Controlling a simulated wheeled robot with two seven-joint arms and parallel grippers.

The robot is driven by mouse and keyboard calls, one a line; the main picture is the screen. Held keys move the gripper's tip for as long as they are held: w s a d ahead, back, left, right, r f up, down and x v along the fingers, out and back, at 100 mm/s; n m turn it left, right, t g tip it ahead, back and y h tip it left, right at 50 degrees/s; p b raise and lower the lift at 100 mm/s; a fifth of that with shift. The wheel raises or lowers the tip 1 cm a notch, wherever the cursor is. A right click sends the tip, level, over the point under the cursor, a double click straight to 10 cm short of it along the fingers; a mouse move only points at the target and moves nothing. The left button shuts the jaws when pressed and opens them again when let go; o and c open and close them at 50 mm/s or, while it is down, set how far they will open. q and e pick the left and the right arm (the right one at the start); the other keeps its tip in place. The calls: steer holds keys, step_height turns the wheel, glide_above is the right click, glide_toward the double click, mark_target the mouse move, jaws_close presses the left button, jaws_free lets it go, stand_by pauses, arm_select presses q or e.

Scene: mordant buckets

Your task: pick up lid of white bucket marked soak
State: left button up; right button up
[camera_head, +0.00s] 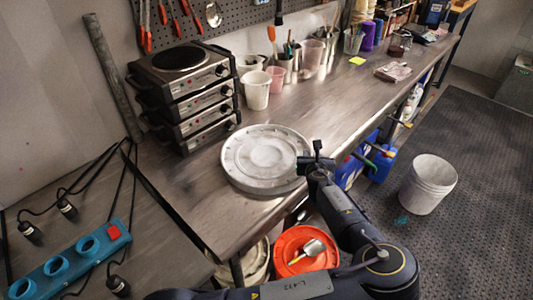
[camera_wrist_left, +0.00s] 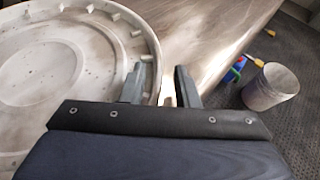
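A round white lid (camera_head: 265,152), speckled and with a notched rim, lies flat on the metal workbench; no writing on it is legible. My left gripper (camera_head: 318,160) is at the lid's right edge. In the left wrist view the lid (camera_wrist_left: 65,75) fills the upper left. There the left gripper (camera_wrist_left: 160,85) is open, one finger overlapping the lid's rim and the other outside it over the bench. A gap shows between the fingers; I cannot tell whether either touches the lid. My right gripper is not in view.
Stacked hot plates (camera_head: 190,100) stand behind the lid on the left. White and pink cups (camera_head: 256,90) stand farther back. A white bucket (camera_head: 427,185) stands on the floor at right. An orange bucket (camera_head: 290,250) is below the bench edge. A teal power strip (camera_head: 70,262) lies at lower left.

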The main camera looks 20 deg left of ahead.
arm_select(q)
steer(key=shift+w, duration=0.1)
jaws_close()
stand_by(0.4)
